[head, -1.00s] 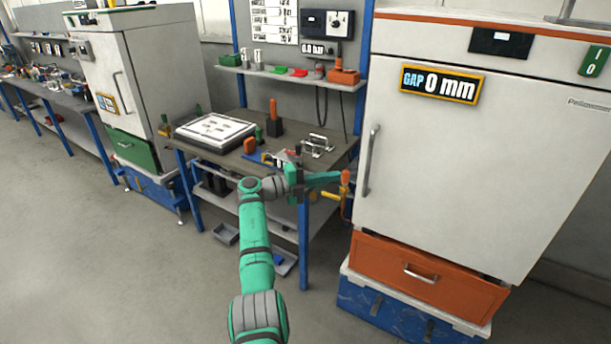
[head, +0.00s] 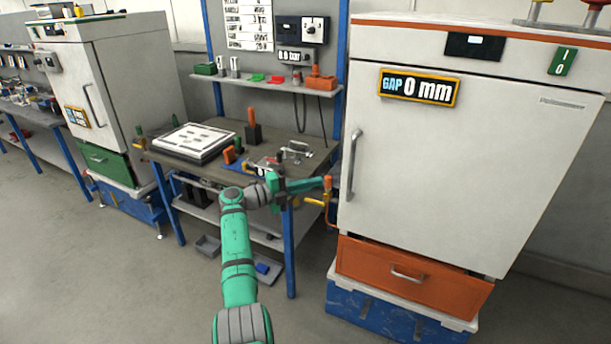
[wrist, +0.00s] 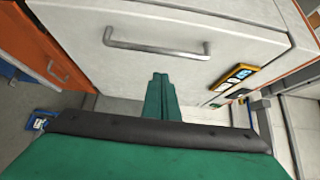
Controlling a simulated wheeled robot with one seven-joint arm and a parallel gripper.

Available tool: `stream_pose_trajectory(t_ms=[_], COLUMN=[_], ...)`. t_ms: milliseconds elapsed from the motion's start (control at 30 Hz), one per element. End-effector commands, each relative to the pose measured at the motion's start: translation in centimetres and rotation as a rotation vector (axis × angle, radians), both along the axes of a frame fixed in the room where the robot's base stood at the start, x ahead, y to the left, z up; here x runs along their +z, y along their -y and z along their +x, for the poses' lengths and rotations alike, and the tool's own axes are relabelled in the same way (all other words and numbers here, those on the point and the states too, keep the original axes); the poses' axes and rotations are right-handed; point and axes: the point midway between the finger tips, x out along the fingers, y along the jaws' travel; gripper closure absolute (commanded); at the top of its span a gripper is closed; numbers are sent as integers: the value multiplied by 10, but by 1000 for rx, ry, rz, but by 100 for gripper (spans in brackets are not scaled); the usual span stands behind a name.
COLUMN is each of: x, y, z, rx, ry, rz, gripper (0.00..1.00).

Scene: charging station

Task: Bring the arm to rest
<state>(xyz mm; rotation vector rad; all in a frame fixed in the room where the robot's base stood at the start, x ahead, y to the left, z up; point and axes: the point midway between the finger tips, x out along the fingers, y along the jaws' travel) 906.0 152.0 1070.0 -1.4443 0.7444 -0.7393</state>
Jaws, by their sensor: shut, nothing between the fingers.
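My green arm reaches forward from the bottom of the head view, bent at the elbow, with its end turned to the right. My gripper (head: 316,184) is in front of the workbench's right end, left of the right cabinet. In the wrist view my gripper's green fingers (wrist: 160,80) are together with nothing between them. They point toward the white cabinet door (wrist: 110,75), below its bar handle (wrist: 155,44) in the picture. I see no contact with the door.
The right cabinet (head: 455,170) has a closed door, a "GAP 0 mm" sign (head: 418,88) and an orange drawer (head: 410,277). The workbench (head: 210,170) carries a white board (head: 193,141) and tools. An orange-handled clamp (head: 328,190) is close to my gripper. Floor at lower left is clear.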

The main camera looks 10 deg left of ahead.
Motion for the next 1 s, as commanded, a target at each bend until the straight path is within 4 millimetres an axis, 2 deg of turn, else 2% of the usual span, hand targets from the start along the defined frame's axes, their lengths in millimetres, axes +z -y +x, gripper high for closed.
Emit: stream_pose_trajectory(t_ms=[67, 167, 333, 467, 700, 867, 1000], x=[-13, -48, -136, -203, -313, -373, -416], y=[7, 17, 41, 59, 90, 107, 120], z=[0, 0, -10, -26, -73, -116, -159], rx=[5, 30, 116, 196, 360, 477, 581], ry=[-25, -99, -294, -438, -667, -789, -877], rz=[-6, -24, -75, -119, -208, -276, -338], gripper=[100, 100, 100, 100, 100, 100, 100])
